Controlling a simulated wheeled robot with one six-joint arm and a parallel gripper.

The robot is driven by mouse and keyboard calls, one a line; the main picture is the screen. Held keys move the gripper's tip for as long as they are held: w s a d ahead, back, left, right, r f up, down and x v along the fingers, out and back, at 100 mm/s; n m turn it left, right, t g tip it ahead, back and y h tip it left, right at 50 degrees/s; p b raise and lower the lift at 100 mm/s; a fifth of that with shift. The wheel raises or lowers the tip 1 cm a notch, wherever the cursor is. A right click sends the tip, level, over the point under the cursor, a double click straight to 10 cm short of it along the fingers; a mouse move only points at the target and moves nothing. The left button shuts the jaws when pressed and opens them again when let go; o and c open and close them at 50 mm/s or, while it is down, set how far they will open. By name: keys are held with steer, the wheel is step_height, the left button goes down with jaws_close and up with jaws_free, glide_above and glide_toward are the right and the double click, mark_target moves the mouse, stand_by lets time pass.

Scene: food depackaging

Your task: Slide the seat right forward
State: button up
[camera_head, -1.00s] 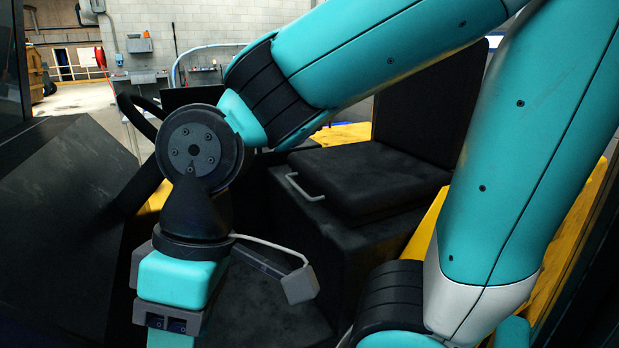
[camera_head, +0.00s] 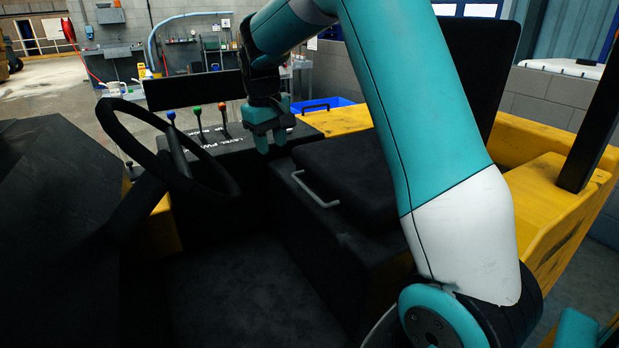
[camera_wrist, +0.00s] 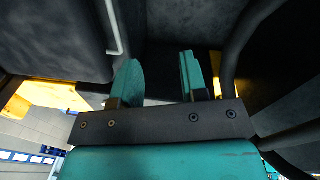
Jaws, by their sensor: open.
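The black seat has a flat cushion (camera_head: 350,178) and an upright backrest (camera_head: 465,75), and sits on a dark box base. A light grey bar handle (camera_head: 314,190) runs along the cushion's front edge. My gripper (camera_head: 274,148) points down beyond the far end of the cushion, near the lever console, apart from the handle. In the wrist view my gripper (camera_wrist: 158,80) has its two teal fingers spread with nothing between them. There the handle (camera_wrist: 114,28) shows at upper left, beside the cushion (camera_wrist: 50,40), left of the fingers.
A black steering wheel (camera_head: 165,150) stands left of the seat. A console (camera_head: 225,150) with blue, green and orange levers is behind my gripper. Yellow bodywork (camera_head: 560,190) lies to the right. The dark floor (camera_head: 240,290) in front of the seat is clear.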

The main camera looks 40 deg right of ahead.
mark_target(309, 190)
steer(key=w+d+f+m+g, duration=0.1)
steer(key=w+d+f+m, duration=0.1)
steer(key=d, duration=0.8)
steer(key=shift+h, duration=0.4)
steer(key=d+f+p, duration=0.1)
steer(key=f, duration=0.4)
steer(key=d+f+p, duration=0.1)
steer(key=f, duration=0.5)
steer(key=d+f+p, duration=0.1)
steer(key=f+p, duration=0.1)
steer(key=f, duration=0.3)
steer(key=shift+s+d+f, duration=0.15)
steer(key=shift+s+f, duration=0.05)
steer(key=shift+f, duration=0.1)
jaws_close()
